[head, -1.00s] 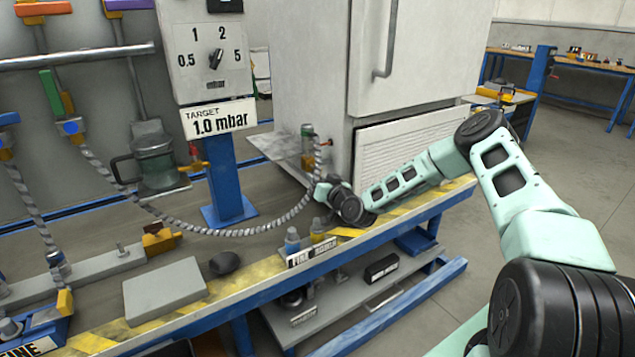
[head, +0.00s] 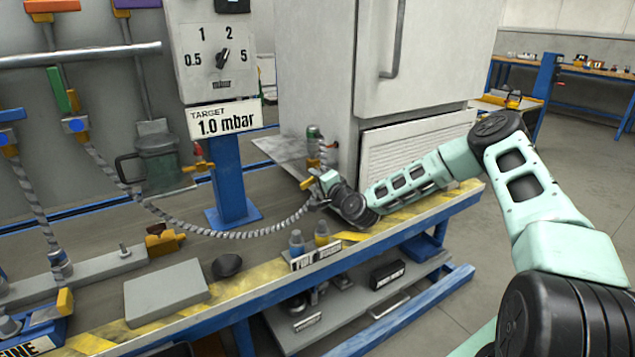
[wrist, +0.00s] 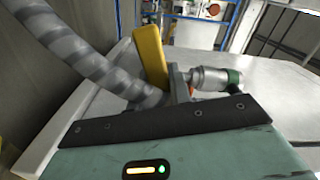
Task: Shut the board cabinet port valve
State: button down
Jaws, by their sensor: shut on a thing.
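My gripper (head: 318,184) is low beside the white cabinet, at the right end of the grey hose (head: 240,233). It is shut on a yellow lever (head: 306,184), which also shows in the wrist view (wrist: 150,55), rising from behind the gripper's dark edge. The fingertips and the grip itself are hidden there. The hose (wrist: 85,55) runs close along the lever's left side. A metal fitting with a green end (wrist: 212,80) lies just right of the lever; a green-topped fitting (head: 313,132) stands above my gripper in the head view.
The white cabinet (head: 315,70) stands right behind my gripper. A dial box (head: 215,60) on a blue post stands left, with a "TARGET 1.0 mbar" sign (head: 225,119). A grey block (head: 165,292) and small blue and yellow fittings are on the bench. The floor at right is clear.

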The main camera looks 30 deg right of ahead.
jog(key=shift+r+m, duration=0.2)
jog(key=shift+m, duration=0.75)
jog(key=shift+r+m, duration=0.15)
jog(key=shift+m, duration=0.8)
jog(key=c, duration=1.3)
grip_release()
jog(key=shift+r, duration=0.1)
jog(key=s, duration=1.7)
jog(key=shift+s+d, duration=0.25)
